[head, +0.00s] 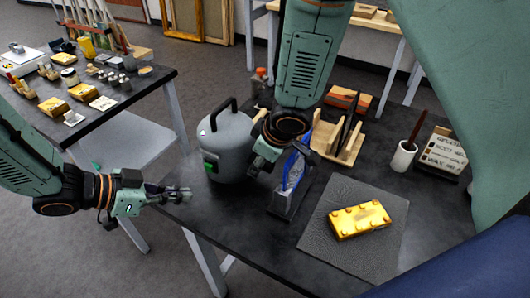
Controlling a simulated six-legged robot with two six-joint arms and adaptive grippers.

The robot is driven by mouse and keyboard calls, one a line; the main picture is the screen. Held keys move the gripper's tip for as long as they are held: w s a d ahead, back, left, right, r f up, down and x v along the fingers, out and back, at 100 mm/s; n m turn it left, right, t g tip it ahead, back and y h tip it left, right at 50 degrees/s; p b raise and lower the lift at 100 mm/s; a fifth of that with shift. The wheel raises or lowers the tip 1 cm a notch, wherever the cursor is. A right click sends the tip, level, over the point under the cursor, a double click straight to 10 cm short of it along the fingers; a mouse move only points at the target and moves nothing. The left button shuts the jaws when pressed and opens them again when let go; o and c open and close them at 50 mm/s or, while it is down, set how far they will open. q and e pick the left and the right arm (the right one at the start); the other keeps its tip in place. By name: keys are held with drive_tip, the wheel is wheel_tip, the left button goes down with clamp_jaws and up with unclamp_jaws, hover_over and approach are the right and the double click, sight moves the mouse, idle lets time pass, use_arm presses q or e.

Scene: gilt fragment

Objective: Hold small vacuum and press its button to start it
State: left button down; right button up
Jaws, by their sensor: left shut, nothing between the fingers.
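The small vacuum looks to be the grey canister (228,150) with a black handle, upright on the dark table. A green button (209,158) shows on its left side. My left gripper (184,192) is shut and empty, left of the canister and below the button's height in the picture, apart from it. My right arm comes down from the top. Its gripper (262,160) is at the canister's right side, in front of the wooden rack. The fingers are small and dark, so I cannot tell whether they touch the canister or are open.
A metal stand with blue parts (292,185) is close to my right gripper. A gilt fragment (360,220) lies on a grey mat (331,256). A wooden rack (341,141), white cup (403,156) and labelled box (443,152) stand behind. Another table (143,84) is at left.

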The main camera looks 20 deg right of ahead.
drive_tip(key=v, duration=1.1)
drive_tip(key=shift+s+r, duration=0.15)
drive_tip(key=shift+r, duration=0.15)
drive_tip(key=shift+d, duration=0.1)
